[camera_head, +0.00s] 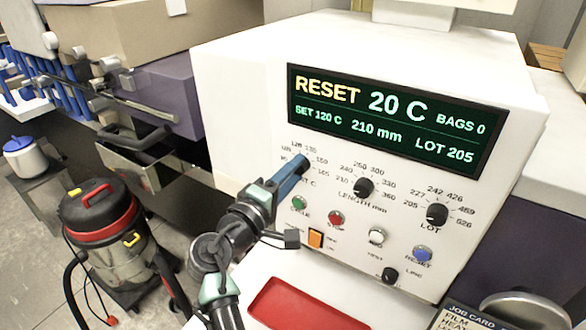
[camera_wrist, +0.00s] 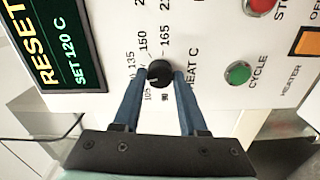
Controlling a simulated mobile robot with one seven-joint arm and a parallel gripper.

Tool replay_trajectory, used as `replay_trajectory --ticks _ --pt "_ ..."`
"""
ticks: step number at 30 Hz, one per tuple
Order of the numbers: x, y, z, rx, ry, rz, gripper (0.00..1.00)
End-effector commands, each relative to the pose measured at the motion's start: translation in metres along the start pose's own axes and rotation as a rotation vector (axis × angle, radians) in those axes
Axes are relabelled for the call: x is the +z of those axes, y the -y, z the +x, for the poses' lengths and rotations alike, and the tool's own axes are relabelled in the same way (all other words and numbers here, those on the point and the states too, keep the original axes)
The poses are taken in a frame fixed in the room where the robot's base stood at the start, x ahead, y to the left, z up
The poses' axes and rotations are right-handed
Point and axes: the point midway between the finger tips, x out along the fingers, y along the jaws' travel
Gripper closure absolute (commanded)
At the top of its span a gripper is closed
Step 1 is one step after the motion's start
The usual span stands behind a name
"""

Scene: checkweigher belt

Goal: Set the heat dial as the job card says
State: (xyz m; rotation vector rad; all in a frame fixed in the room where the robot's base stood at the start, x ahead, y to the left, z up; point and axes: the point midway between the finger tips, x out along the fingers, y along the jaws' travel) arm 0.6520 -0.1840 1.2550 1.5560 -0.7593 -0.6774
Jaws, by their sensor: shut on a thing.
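The black heat dial (camera_wrist: 159,73) shows in the wrist view on the white panel, beside the "HEAT C" label. My gripper (camera_wrist: 161,80) has its blue fingers on either side of the dial and is shut on it. Its pale mark seems to face the lower scale numbers, but the exact setting is hard to read. In the head view my gripper (camera_head: 302,162) reaches the panel's left side and hides the dial. The display (camera_head: 395,118) reads RESET, 20 C, SET 120 C, 210 mm, LOT 205, BAGS 0. The job card (camera_head: 466,319) is cut off at the bottom; its heat value is not visible.
To the right of my gripper are the length dial (camera_head: 364,187) and lot dial (camera_head: 437,214). Below are the green cycle button (camera_head: 299,203), red stop button (camera_head: 336,218) and orange heater switch (camera_head: 316,238). A red tray (camera_head: 305,306) lies below the panel.

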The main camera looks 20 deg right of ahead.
Motion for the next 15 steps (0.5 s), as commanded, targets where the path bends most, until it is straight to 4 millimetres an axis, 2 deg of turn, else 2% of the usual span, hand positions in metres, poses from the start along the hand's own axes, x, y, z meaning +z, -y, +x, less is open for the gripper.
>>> replay_trajectory --ticks 6,15 --pt "0.0002 0.0003 -0.0003 -0.002 0.001 -0.094 1.0" --pt "0.0002 0.0011 -0.0004 -0.002 0.0 -0.137 1.0"
